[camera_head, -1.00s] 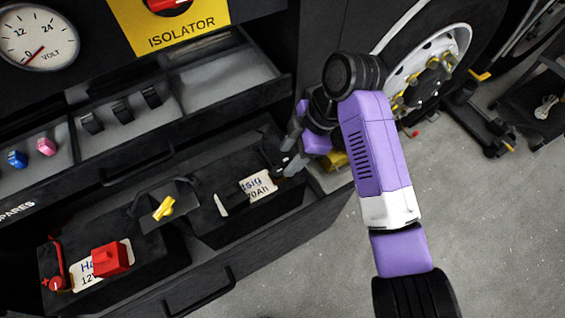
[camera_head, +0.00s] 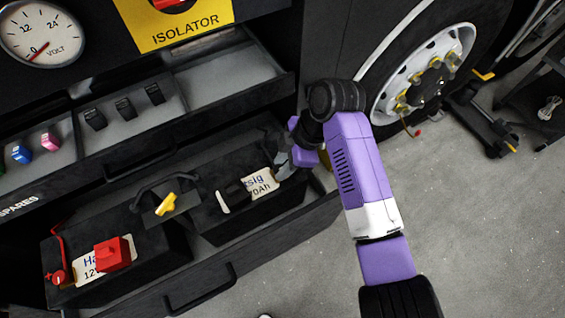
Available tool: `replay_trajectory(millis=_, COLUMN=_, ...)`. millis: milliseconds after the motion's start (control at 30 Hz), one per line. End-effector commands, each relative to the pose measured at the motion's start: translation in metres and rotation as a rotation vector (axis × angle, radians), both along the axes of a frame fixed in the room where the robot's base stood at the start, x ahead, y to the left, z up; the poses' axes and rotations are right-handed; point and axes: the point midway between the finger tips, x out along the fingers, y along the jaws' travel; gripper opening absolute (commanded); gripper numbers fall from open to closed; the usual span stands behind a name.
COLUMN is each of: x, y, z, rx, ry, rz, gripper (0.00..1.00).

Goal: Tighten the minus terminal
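Two black batteries lie in the open lower drawer (camera_head: 205,288). The left battery (camera_head: 150,258) has a red block (camera_head: 112,253) and a red plus terminal (camera_head: 60,277) with a red cable. The right battery (camera_head: 210,222) has a pale label and a dark block with a white edge (camera_head: 234,197). A yellow wing-shaped piece (camera_head: 166,204) sits between them. My gripper (camera_head: 277,163) is at the right end of the right battery, beside its label. My wrist and the drawer's dark inside hide the fingertips, and I cannot make out the minus terminal there.
The upper tray (camera_head: 150,135) holds black, blue, green and pink pieces and overhangs the drawer's back. A voltmeter (camera_head: 40,35) and yellow isolator plate (camera_head: 175,22) are above. A wheel (camera_head: 420,75) stands right of my arm. Grey floor (camera_head: 480,230) is open at right.

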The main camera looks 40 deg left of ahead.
Motion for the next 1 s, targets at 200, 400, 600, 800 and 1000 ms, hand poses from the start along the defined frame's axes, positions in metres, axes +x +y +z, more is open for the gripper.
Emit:
replay_trajectory(millis=200, x=-0.0003, y=-0.0004, z=0.0005, rx=-0.001, ry=0.001, rz=-0.005, gripper=0.00)
replay_trajectory(millis=400, x=-0.0012, y=-0.0012, z=0.0020, rx=-0.002, ry=0.003, rz=-0.055, gripper=0.00)
replay_trajectory(millis=600, x=-0.0025, y=-0.0016, z=0.0040, rx=-0.001, ry=0.004, rz=-0.177, gripper=0.00)
replay_trajectory(millis=800, x=-0.0045, y=-0.0023, z=0.0051, rx=0.000, ry=0.005, rz=-0.357, gripper=0.00)
replay_trajectory(millis=1000, x=-0.0062, y=-0.0026, z=0.0049, rx=-0.001, ry=0.004, rz=-0.546, gripper=0.00)
